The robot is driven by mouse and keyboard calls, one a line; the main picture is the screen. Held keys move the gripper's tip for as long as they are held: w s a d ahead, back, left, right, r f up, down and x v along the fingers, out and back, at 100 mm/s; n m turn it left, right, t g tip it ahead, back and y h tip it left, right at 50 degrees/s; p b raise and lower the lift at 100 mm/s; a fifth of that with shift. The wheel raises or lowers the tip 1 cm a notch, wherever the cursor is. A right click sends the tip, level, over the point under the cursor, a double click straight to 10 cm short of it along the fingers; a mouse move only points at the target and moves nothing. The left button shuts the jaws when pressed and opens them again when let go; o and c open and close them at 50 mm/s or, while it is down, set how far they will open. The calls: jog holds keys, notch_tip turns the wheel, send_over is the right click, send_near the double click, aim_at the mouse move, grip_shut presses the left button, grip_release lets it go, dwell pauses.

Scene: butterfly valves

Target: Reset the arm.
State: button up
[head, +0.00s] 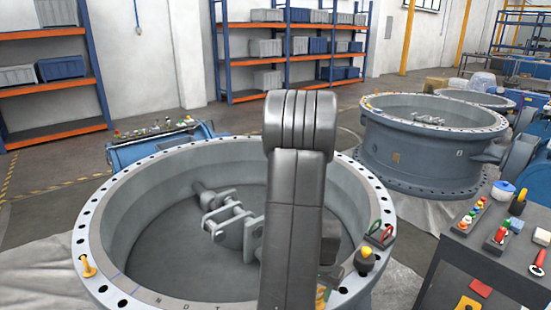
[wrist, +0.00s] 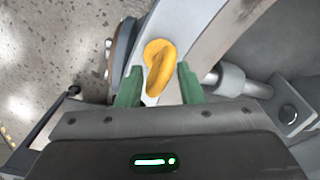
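My gripper (wrist: 156,84) shows in the wrist view with two green fingers spread apart. My gripper is not clear in that view. A yellow eye (head: 88,266) sits on the left front of the rim, and a yellow-topped fitting (head: 365,255) on the right.
A second large valve (head: 425,150) stands at the back right. A dark workbench (head: 460,260) with small coloured parts is at the right. A blue machine (head: 160,145) is behind the near valve. Orange shelves (head: 285,55) line the wall. Speckled floor shows left in the wrist view.

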jog(key=shift+n+p, duration=0.45)
jog(key=shift+n, duration=1.05)
